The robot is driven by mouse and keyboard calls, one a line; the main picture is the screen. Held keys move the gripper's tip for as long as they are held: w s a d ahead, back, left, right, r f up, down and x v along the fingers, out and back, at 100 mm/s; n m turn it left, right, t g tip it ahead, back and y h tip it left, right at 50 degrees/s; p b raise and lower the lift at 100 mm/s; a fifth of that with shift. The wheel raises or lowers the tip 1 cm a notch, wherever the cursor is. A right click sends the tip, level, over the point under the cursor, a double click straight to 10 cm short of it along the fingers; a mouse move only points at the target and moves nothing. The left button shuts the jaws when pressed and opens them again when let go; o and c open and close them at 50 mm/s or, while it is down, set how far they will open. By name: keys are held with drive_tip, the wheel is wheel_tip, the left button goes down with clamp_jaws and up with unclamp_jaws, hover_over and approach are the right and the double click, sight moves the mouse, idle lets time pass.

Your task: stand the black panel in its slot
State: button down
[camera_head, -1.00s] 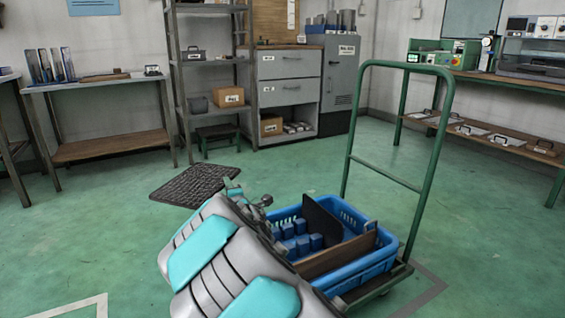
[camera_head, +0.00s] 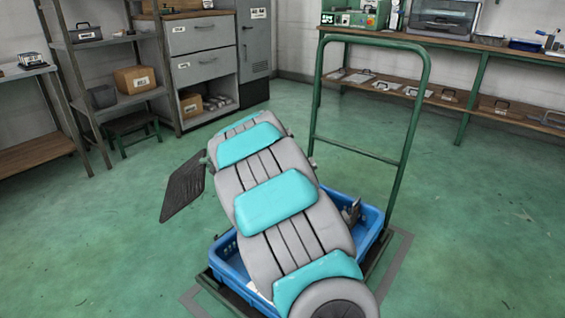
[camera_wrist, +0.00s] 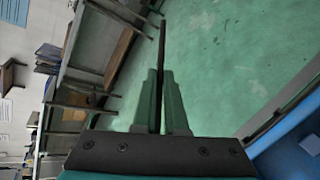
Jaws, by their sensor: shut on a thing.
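The black panel (camera_head: 183,187) shows left of my arm in the head view, dark and tilted, above the floor and left of the blue tray (camera_head: 225,262). In the wrist view, my gripper (camera_wrist: 161,75) is shut on the black panel (camera_wrist: 162,45), seen edge-on as a thin dark strip between the green fingers. In the head view the gripper is mostly hidden behind my arm. The tray sits on the trolley, and my arm covers most of its inside, so the slot is hidden. A tray corner shows at lower right in the wrist view (camera_wrist: 285,150).
The trolley's green handle (camera_head: 375,42) rises behind the tray. A shelf rack (camera_head: 100,80) and grey cabinet (camera_head: 205,70) stand at back left, with a small stool (camera_head: 130,132). A green-legged bench (camera_head: 470,75) is at back right. Floor on the right is clear.

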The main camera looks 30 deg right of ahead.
drive_tip(key=s+d+f+n+g+p, duration=0.2)
drive_tip(key=s+d+n+g+p, duration=0.2)
drive_tip(key=s+d+n+p, duration=0.95)
drive_tip(key=s+d+f+b, duration=0.1)
drive_tip(key=d+f+b, duration=0.3)
drive_tip(key=d+f, duration=0.1)
drive_tip(key=shift+s+d+b, duration=0.2)
drive_tip(key=shift+s+b, duration=0.05)
drive_tip(key=shift+b, duration=0.15)
drive_tip(key=shift+f+b, duration=0.2)
drive_tip(key=shift+b, duration=0.1)
wheel_tip(320, 180, down, 6)
drive_tip(key=b, duration=0.7)
drive_tip(key=shift+f, duration=0.2)
idle(0.4)
drive_tip(key=shift+f+b, duration=0.1)
drive_tip(key=shift+b, duration=0.65)
idle(0.5)
wheel_tip(320, 180, down, 4)
drive_tip(key=b, duration=0.4)
drive_tip(key=shift+f+b, duration=0.1)
drive_tip(key=shift+b, duration=0.25)
idle(0.5)
